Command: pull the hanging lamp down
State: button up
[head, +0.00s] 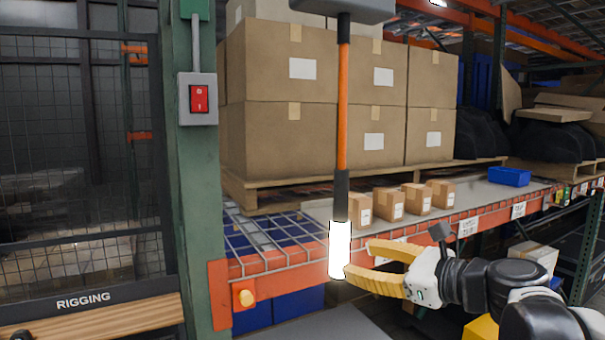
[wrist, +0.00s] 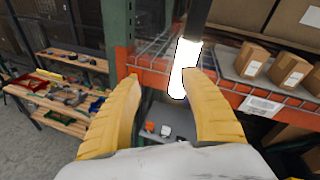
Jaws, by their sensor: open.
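The hanging lamp is a bright white tube (head: 340,250) at the lower end of an orange and black cord (head: 343,110), which drops from a grey housing (head: 343,8) at the top of the head view. My gripper (head: 358,262) has yellow fingers, open, with the tips close to the right side of the tube's lower part. In the wrist view the lit tube (wrist: 184,70) stands beyond the fingertips, nearer the right finger, whose tip overlaps its lower edge. I cannot tell whether that finger touches the tube. Nothing is visibly held between the fingers.
An orange shelf beam (head: 285,258) and wire decking lie behind the lamp, with small cartons (head: 390,203) on the shelf. A green post (head: 195,170) with a red switch (head: 199,98) stands left. A wooden bench (wrist: 75,115) holds tools.

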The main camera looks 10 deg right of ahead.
aim_at(346, 198)
jog(key=w+d+r+m+t+p, duration=0.2)
jog(key=w+d+r+m+p, duration=0.15)
jog(key=r, duration=0.65)
jog(key=shift+m+y, duration=0.3)
jog(key=shift+m, duration=0.05)
jog(key=x, duration=0.3)
jog(key=p+x, duration=0.1)
jog(key=x, duration=0.6)
jog(key=shift+f+p, duration=0.3)
jog(key=shift+p, duration=0.1)
jog(key=shift+d, duration=0.1)
jog(key=shift+c, duration=0.6)
grip_shut()
